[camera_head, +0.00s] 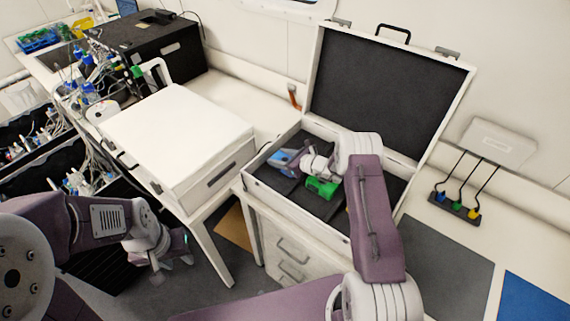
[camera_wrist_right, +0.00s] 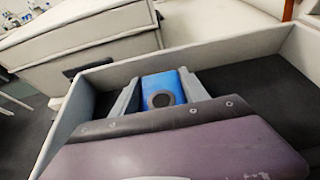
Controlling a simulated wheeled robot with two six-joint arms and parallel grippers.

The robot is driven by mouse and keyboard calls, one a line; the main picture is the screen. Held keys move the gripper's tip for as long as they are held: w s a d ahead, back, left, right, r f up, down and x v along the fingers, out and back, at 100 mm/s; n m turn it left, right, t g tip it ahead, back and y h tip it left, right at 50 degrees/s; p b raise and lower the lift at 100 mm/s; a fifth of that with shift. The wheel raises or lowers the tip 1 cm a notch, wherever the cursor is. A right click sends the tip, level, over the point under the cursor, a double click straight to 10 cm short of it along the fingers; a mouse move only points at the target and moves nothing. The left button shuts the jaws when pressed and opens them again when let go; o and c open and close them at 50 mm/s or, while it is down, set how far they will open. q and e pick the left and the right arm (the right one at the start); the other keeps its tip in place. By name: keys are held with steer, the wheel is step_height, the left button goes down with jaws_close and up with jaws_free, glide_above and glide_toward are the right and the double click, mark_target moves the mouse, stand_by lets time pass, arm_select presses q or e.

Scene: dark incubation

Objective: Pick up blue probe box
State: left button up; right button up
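The blue probe box (camera_head: 285,158) is inside the open case at its left end. In the right wrist view the blue box (camera_wrist_right: 162,90), with a dark round spot, lies between the two grey fingers of my right gripper (camera_wrist_right: 162,88). The fingers are close against both sides of it; whether they press on it is unclear. In the head view my right gripper (camera_head: 291,166) reaches down into the case and partly covers the box. My left gripper (camera_head: 172,268) hangs over the floor at lower left, fingers apart and empty.
A green item (camera_head: 322,187) lies in the case beside my right gripper. The case lid (camera_head: 385,95) stands open behind. A closed white case (camera_head: 178,130) is just left. A holder with coloured probes (camera_head: 456,206) lies on the right counter.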

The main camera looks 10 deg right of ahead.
mark_target(280, 156)
jaws_close()
steer(key=shift+w, duration=0.1)
steer(key=shift+r+b, duration=0.3)
steer(key=shift+r, duration=0.35)
step_height(280, 156, up, 3)
steer(key=shift+d+f+b, duration=0.1)
steer(key=shift+b, duration=0.5)
steer(key=w+r+b+v, duration=0.1)
steer(key=b+v, duration=0.1)
steer(key=v, duration=1.1)
steer(key=shift+s+r, duration=0.25)
steer(key=shift+r, duration=0.25)
